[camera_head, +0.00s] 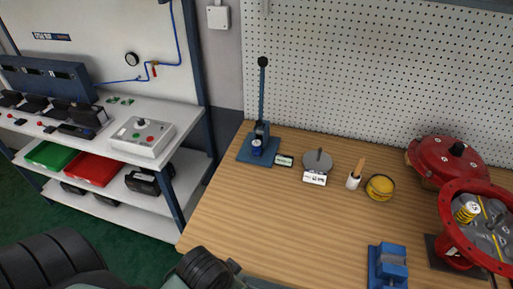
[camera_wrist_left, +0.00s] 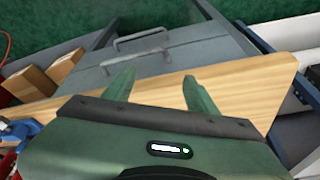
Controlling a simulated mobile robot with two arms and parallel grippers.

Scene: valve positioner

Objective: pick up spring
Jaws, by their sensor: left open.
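The spring (camera_head: 467,211) looks like a small yellow coil. It stands at the far right of the head view, inside an open red round housing (camera_head: 447,222) with grey parts. My left gripper (camera_wrist_left: 160,92) shows in the wrist view with its two green fingers apart and nothing between them. It is over the wooden bench's edge, well away from the spring. The spring is not seen in the wrist view. My right gripper is not in view.
The wooden bench (camera_head: 290,215) has free room at its front left. A blue vise (camera_head: 387,268), yellow tin (camera_head: 380,187), brush in a white pot (camera_head: 354,178), blue lever press (camera_head: 258,147) and red domed cover (camera_head: 447,160) stand on it. Grey drawers (camera_wrist_left: 165,65) show under the bench.

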